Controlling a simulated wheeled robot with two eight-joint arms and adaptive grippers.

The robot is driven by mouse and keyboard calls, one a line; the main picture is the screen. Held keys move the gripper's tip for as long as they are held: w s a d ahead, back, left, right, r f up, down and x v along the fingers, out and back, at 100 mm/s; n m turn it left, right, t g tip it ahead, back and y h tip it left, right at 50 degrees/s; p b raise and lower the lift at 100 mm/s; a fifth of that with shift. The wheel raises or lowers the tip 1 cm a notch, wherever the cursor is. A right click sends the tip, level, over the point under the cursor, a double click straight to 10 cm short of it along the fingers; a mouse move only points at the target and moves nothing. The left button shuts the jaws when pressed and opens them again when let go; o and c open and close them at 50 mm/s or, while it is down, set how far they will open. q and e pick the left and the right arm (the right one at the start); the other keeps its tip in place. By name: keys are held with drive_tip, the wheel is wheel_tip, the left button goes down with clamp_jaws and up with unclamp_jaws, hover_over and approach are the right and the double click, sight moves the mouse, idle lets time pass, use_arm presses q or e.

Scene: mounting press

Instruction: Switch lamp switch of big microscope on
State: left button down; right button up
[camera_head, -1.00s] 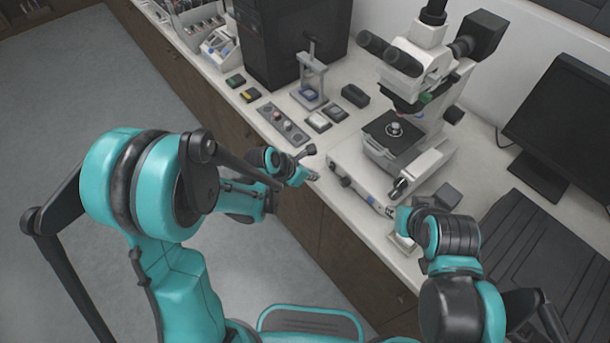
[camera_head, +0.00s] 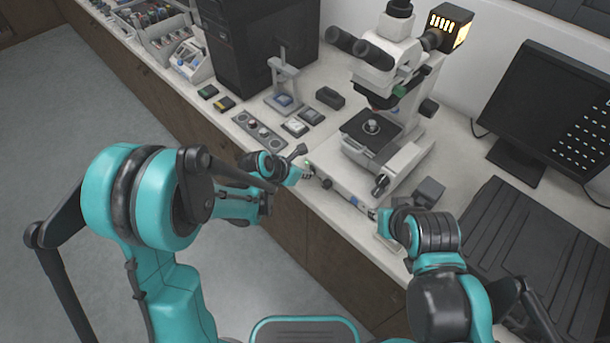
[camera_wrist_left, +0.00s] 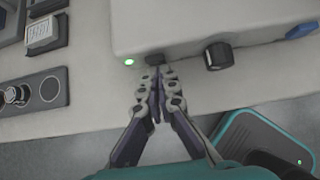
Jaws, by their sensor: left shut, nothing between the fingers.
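The big microscope (camera_head: 395,110) stands on the bench. Its lamp housing (camera_head: 447,28) glows yellow through slots at the upper right. In the left wrist view a small black switch (camera_wrist_left: 155,58) sits on the front of the microscope's base (camera_wrist_left: 190,25), between a lit green indicator (camera_wrist_left: 129,62) and a black knob (camera_wrist_left: 219,55). My left gripper (camera_wrist_left: 160,76) is shut and empty, its tips at or just below the switch; contact is unclear. It also shows in the head view (camera_head: 306,172). My right gripper (camera_head: 374,214) is by the base's right front; its fingers are mostly hidden.
A monitor (camera_head: 560,105) at the right shows a grid of bright dots. A dark ribbed panel (camera_head: 530,240) lies before it. A button panel (camera_head: 259,130) and small devices (camera_head: 295,126) are left of the microscope. A black computer tower (camera_head: 250,45) stands behind them.

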use_arm(q)
drive_tip(key=shift+r, duration=0.2)
drive_tip(key=shift+r+p, duration=0.65)
drive_tip(key=shift+p, duration=0.05)
